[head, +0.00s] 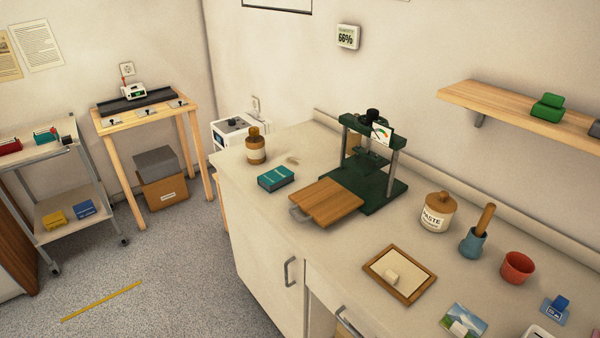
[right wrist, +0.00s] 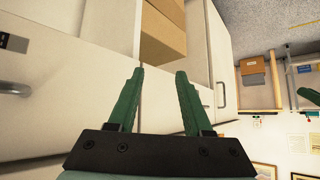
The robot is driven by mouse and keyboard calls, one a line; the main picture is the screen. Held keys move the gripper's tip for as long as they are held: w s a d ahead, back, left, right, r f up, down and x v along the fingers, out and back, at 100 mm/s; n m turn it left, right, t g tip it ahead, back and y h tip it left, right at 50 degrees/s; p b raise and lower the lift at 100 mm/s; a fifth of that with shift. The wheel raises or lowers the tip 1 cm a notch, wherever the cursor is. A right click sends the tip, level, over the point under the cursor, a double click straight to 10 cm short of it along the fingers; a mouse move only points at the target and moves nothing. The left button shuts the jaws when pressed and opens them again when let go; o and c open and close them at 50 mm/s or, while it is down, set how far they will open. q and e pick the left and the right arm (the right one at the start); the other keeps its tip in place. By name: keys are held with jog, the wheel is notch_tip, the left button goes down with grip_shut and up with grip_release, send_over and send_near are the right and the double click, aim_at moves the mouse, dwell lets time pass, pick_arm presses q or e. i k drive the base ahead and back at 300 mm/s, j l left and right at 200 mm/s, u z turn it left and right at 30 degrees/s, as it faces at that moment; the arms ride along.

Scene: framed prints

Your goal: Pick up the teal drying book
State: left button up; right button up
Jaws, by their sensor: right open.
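A teal book (head: 276,179) lies flat on the counter near its left end, in the head view. It is beside a wooden board (head: 326,202) and a dark green press (head: 370,165). My right gripper (right wrist: 160,72) shows in the right wrist view with two green fingers apart and nothing between them. It faces cabinet fronts and an open compartment, and the teal book is not in that view. Neither gripper shows in the head view, so the book lies clear of both there.
A brown bottle (head: 256,148) stands just behind the book. A paste jar (head: 437,212), a blue mortar (head: 473,242), a red cup (head: 517,268) and a framed panel (head: 399,275) fill the right of the counter (head: 345,255). A cart (head: 60,190) stands at left; open floor (head: 170,270) lies before the counter.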

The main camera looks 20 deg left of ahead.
aim_at(274, 179)
jog(key=i+j+z, duration=0.2)
jog(key=j, duration=0.4)
jog(key=j+z, duration=0.2)
jog(key=j, duration=0.35)
jog(key=i+j+z, duration=0.2)
jog(key=j, duration=1.4)
jog(key=i+j, duration=0.1)
jog(key=j, duration=0.8)
jog(key=i+z, duration=0.05)
